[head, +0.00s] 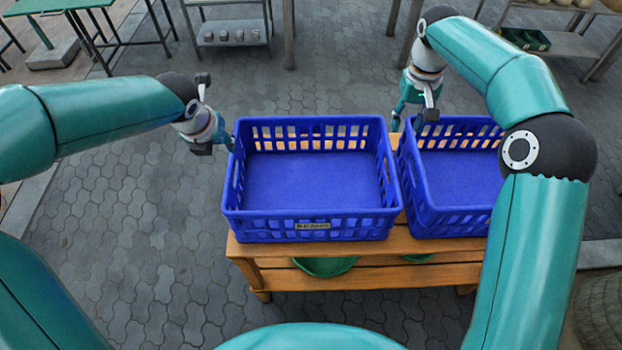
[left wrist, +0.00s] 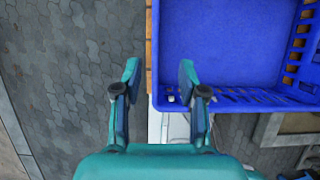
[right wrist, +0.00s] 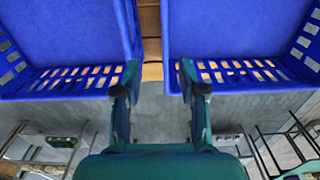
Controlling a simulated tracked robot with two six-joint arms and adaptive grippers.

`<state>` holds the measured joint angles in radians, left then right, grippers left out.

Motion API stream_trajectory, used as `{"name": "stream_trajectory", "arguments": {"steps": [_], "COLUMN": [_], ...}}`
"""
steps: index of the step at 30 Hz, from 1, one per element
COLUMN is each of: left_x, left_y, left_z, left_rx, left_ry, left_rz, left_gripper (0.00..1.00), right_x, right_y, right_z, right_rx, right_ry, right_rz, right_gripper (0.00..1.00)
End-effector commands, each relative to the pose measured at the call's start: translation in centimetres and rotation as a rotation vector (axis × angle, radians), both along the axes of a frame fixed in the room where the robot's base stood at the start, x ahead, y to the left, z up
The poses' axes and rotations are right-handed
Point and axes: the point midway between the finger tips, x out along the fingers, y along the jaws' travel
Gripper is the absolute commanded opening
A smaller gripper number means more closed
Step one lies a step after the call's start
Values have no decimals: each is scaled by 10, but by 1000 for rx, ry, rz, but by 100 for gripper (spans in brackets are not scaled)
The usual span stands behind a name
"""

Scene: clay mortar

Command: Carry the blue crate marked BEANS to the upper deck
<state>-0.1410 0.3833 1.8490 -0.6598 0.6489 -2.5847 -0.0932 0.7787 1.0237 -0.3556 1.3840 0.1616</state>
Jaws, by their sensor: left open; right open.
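The blue crate with a small label reading BEANS (head: 312,226) stands upright on a wooden bench (head: 375,283). It looks empty. My left gripper (head: 222,143) is open beside the crate's far left corner, and its fingers show apart in the left wrist view (left wrist: 160,76). My right gripper (head: 410,118) is open by the far end of the gap between this crate and a second blue crate (head: 465,223), and its fingers show apart in the right wrist view (right wrist: 160,72). I cannot tell if either gripper touches a crate, or which surface is the upper deck.
The second crate stands close on the right. A green bowl (head: 325,266) sits low under the bench top. Behind are a green table (head: 130,30), a grey shelf (head: 232,33) and a rack with a green tray (head: 525,39). Paving (head: 140,240) on the left is clear.

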Motion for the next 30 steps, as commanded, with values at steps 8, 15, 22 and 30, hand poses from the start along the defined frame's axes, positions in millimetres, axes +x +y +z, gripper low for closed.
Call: {"name": "stream_trajectory", "arguments": {"steps": [8,15,22,30], "left_x": [-2,7,24,44], "left_y": [8,8,8,10], "left_z": [-3,-26,-67,-116], "left_rx": [-1,-1,0,-1], "left_ry": [2,5,6,6], "left_rz": [17,19,18,20], "left_gripper": [42,42,42,42], "right_x": [3,3,3,3], "right_y": [9,9,9,10], "right_z": [-4,-29,-72,-126], "right_rx": [0,0,0,1], "right_ry": [2,6,6,5], "right_rz": [17,18,18,19], "right_gripper": [42,42,42,42]}}
